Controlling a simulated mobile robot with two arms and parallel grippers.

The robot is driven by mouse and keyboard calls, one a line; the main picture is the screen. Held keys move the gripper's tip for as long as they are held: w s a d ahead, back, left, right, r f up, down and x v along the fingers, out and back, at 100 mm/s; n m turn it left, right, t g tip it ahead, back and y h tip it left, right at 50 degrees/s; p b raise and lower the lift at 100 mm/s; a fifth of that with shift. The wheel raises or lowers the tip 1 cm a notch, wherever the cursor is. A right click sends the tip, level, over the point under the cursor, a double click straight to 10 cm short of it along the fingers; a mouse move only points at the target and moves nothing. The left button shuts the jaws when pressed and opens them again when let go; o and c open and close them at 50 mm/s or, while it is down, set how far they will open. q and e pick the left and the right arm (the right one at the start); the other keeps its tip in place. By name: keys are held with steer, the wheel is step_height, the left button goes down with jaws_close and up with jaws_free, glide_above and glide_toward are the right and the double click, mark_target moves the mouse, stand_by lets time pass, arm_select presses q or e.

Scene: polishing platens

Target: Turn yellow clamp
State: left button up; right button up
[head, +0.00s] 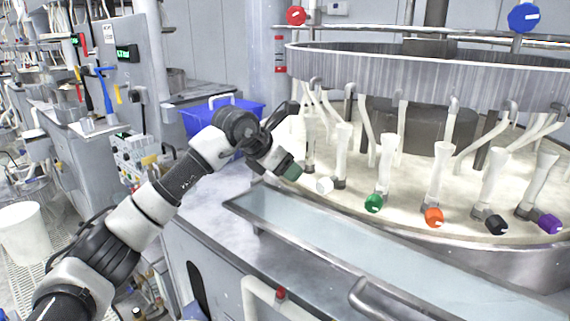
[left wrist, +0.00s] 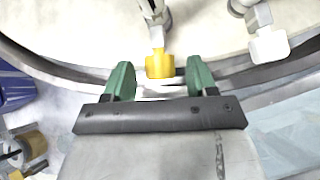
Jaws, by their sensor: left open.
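The yellow clamp (left wrist: 160,65) shows in the left wrist view, at the front edge of the round platen on a pale fitting. My left gripper (left wrist: 158,78) is open, with one green finger on each side of the clamp's near end. I cannot tell whether the fingers touch it. In the head view my left gripper (head: 291,170) reaches to the left part of the platen's rim and hides the yellow clamp. My right gripper is not in view.
A white clamp (head: 325,185) sits just right of my left gripper. Green (head: 374,203), orange (head: 433,217), black (head: 496,224) and purple (head: 549,223) clamps follow along the rim. A blue bin (head: 243,108) stands behind my left arm. A water trough (head: 330,240) runs in front.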

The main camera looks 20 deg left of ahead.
arm_select(q)
steer(key=shift+w+f, duration=0.1)
steer(key=shift+f, duration=0.05)
steer(key=c, duration=0.9)
steer(key=n+g+h+p, duration=0.2)
steer(key=h+p, duration=0.1)
steer(key=shift+w+a+g+h+p, duration=0.15)
steer(key=shift+g+h+p, duration=0.15)
steer(key=o, duration=0.9)
